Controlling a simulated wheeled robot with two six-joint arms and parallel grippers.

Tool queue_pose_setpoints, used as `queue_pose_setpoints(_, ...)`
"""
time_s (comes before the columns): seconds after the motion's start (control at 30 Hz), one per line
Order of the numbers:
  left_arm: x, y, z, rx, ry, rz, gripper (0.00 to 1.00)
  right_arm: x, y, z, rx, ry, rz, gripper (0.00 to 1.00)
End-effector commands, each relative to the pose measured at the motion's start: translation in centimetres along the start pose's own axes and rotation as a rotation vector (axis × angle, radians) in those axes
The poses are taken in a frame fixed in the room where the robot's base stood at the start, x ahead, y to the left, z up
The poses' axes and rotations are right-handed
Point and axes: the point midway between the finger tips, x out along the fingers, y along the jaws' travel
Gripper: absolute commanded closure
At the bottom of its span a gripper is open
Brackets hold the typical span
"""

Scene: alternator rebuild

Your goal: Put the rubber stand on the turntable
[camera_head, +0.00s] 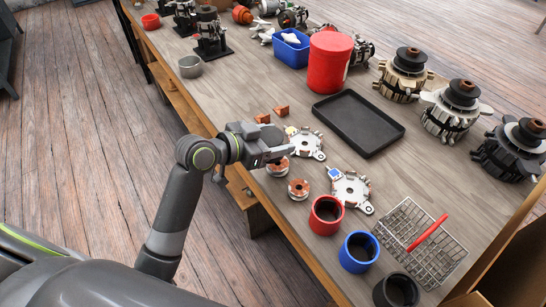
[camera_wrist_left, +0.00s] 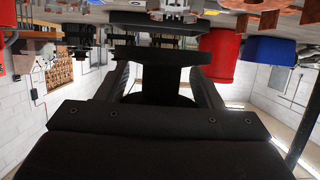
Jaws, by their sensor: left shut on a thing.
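My left gripper (camera_head: 277,153) is above the near left edge of the bench in the head view. In the left wrist view it is shut on a black spool-shaped piece (camera_wrist_left: 165,82), which I take to be the rubber stand. Its wide flange and narrower neck show between the two fingers, and the picture looks upside down. In the head view the arm mostly hides the held piece. I cannot tell for sure which thing is the turntable. My right gripper is not in view.
Around the gripper lie copper-coloured rings (camera_head: 299,189) and silver housings (camera_head: 350,190). A black tray (camera_head: 358,123), red canister (camera_head: 329,62), blue bin (camera_head: 291,48), coloured cups (camera_head: 326,215) and a wire basket (camera_head: 443,262) stand on the bench.

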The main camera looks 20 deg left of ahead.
Motion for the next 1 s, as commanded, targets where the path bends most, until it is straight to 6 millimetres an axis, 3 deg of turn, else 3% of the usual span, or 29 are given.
queue_pose_setpoints(0.4, 1.6, 0.0, 4.5, -0.001, 0.002, 0.000, 0.68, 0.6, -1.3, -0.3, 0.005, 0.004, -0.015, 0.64)
queue_pose_setpoints(0.8, 1.8, 0.0, 5.0, 0.002, 0.004, -0.001, 0.68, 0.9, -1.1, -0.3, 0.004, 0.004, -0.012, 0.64)
queue_pose_setpoints(0.83, 1.8, 0.0, 4.9, 0.002, 0.002, -0.001, 0.35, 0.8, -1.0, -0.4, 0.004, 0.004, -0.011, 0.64)
queue_pose_setpoints(1.0, 1.8, 0.0, 4.9, 0.001, 0.002, -0.001, 0.18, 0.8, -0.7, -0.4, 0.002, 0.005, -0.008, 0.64)
